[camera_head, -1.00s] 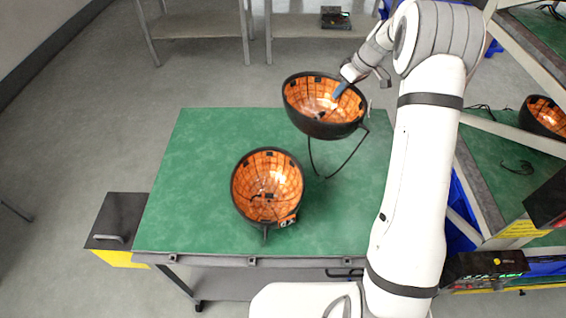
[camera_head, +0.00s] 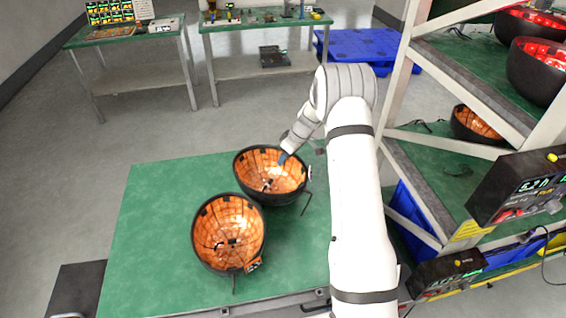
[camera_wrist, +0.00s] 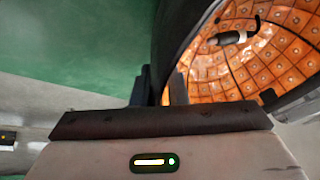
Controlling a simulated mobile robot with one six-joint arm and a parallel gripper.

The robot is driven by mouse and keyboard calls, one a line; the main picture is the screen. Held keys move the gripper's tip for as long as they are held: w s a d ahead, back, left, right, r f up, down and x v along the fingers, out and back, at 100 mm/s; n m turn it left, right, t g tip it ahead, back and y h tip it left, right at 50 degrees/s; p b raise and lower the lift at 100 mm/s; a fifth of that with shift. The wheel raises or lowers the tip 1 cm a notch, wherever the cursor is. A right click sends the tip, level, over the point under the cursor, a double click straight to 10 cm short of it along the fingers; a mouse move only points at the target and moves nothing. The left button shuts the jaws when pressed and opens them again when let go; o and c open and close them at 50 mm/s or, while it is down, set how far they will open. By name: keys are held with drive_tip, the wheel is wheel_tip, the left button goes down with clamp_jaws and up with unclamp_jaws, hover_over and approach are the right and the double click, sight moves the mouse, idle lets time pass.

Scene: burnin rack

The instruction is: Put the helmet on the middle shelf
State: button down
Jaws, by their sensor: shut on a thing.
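My gripper (camera_head: 283,160) is shut on the rim of a bowl-shaped helmet (camera_head: 256,178), black outside with orange glowing panels inside, at the far right part of the green table. In the wrist view the helmet (camera_wrist: 270,60) fills the upper right, its dark rim between my jaws (camera_wrist: 160,85). A second, similar helmet (camera_head: 230,236) stands in front and to the left on the table. The rack at the right has a middle shelf (camera_head: 436,165) with a green surface and a helmet (camera_head: 476,124) at its back.
The rack's upper shelf (camera_head: 468,70) carries two red-lit helmets (camera_head: 538,68). A power supply box (camera_head: 520,187) juts from the rack's front. Sloping rack posts (camera_head: 402,60) stand at the shelf's left end. The middle shelf's front left is mostly clear.

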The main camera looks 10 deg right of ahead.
drive_tip(key=shift+f, duration=1.15)
drive_tip(key=shift+f, duration=0.15)
drive_tip(key=c, duration=1.4)
unclamp_jaws()
drive_tip(key=shift+c, duration=0.2)
